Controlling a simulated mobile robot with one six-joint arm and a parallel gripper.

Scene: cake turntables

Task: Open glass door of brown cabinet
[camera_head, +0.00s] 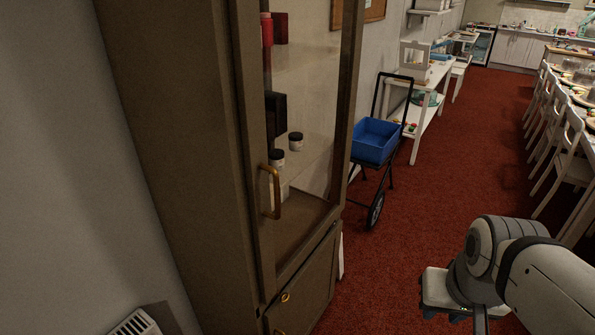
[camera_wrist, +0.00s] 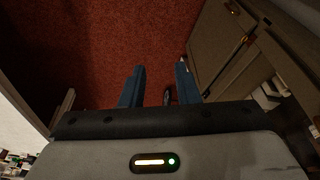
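The brown cabinet (camera_head: 185,130) stands at the left in the head view. Its glass door (camera_head: 315,100) faces right and looks shut. A vertical brass handle (camera_head: 276,192) sits on the door frame's left side. My gripper (camera_wrist: 160,68) shows two blue fingers spread apart in the wrist view, with nothing held between them. In the head view, my arm is at the lower right, well apart from the handle, and the fingertips are not clearly visible. Brown cabinet panels also show at the upper right of the wrist view (camera_wrist: 225,35).
Jars (camera_head: 295,141) stand behind the glass. A lower cabinet door (camera_head: 305,285) has a small brass pull. A blue cart (camera_head: 375,140) stands just beyond the cabinet. White chairs (camera_head: 560,150) line the table at the right. The red carpet (camera_head: 450,180) between is clear.

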